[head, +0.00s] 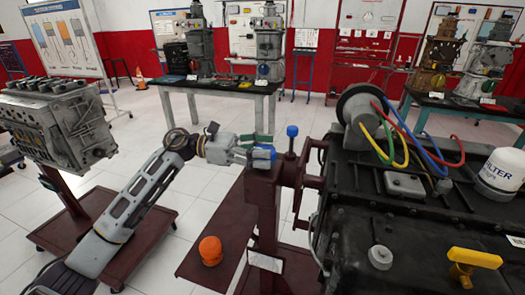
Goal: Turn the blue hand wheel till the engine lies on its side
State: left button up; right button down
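The black engine (405,215) fills the right side, held on a dark red stand (263,205). Its broad top face looks roughly level, carrying a distributor with coloured leads, a white filter and a yellow handle. A blue knob (292,131) stands upright on a short stem above the stand's head. Another blue part (263,154) sits at the fingertips of my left gripper (257,148). The wheel's full shape does not show. The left gripper reaches in from the left; whether its fingers are closed on the blue part is unclear. My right gripper is out of view.
A grey engine (62,122) on another red stand is at left. A bench (222,86) with engine parts stands behind. White tiled floor is free between them.

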pick_arm(q)
jog(key=o, duration=0.4)
jog(key=shift+a, duration=0.1)
jog(key=w+a, duration=0.1)
jog(key=a, duration=1)
jog(key=shift+w+a, duration=0.2)
jog(key=shift+a, duration=0.2)
